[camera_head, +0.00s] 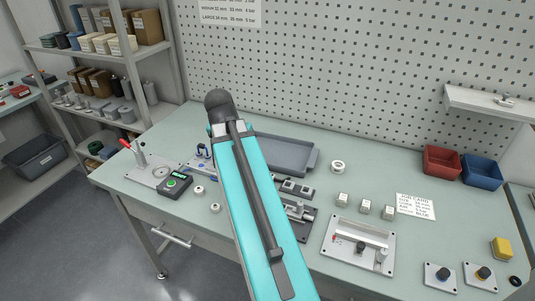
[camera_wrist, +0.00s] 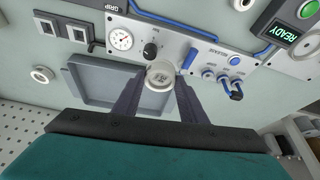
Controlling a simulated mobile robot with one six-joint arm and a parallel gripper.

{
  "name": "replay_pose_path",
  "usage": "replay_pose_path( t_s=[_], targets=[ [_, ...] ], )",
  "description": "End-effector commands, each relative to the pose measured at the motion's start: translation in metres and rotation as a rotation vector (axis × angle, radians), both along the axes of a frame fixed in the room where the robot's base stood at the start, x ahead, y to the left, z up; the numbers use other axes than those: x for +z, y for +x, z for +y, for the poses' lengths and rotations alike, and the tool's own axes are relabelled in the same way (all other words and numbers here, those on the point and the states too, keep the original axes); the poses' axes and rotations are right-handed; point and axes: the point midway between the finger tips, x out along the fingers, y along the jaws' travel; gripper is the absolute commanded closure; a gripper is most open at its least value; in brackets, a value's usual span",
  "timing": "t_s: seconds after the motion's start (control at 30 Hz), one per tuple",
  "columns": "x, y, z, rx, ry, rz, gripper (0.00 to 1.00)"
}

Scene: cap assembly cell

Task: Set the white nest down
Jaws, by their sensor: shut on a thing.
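The white nest (camera_wrist: 161,76) is a small round white piece with dark marking on its face, in the middle of the wrist view. My gripper (camera_wrist: 160,84) is shut on it, with one dark finger at each side. The nest overlaps the edge of a light grey fixture plate (camera_wrist: 181,49) and the grey tray (camera_wrist: 84,106); I cannot tell its height above them. In the head view my arm hides the gripper and the nest.
The plate carries a gauge (camera_wrist: 122,39), a black knob (camera_wrist: 151,49) and blue-collared fittings. A READY box (camera_wrist: 298,18) stands nearby. A white ring (camera_head: 338,167) lies right of the tray. White round pieces (camera_head: 198,190) lie left of my arm. Red bin (camera_head: 442,162) and blue bin (camera_head: 481,170) stand right.

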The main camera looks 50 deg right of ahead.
Motion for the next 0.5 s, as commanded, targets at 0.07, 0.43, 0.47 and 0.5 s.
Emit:
replay_pose_path(
  t_s=[0.07, 0.43, 0.47, 0.5],
  targets=[
    [0.003, 0.019, 0.023, 0.089, 0.0, -0.001, 0.84],
    [0.018, 0.087, 0.136, 0.499, 0.0, 0.0, 0.84],
    [0.02, 0.092, 0.146, 0.534, -0.001, -0.001, 0.84],
    [0.022, 0.098, 0.159, 0.577, -0.001, -0.001, 0.84]
  ],
)
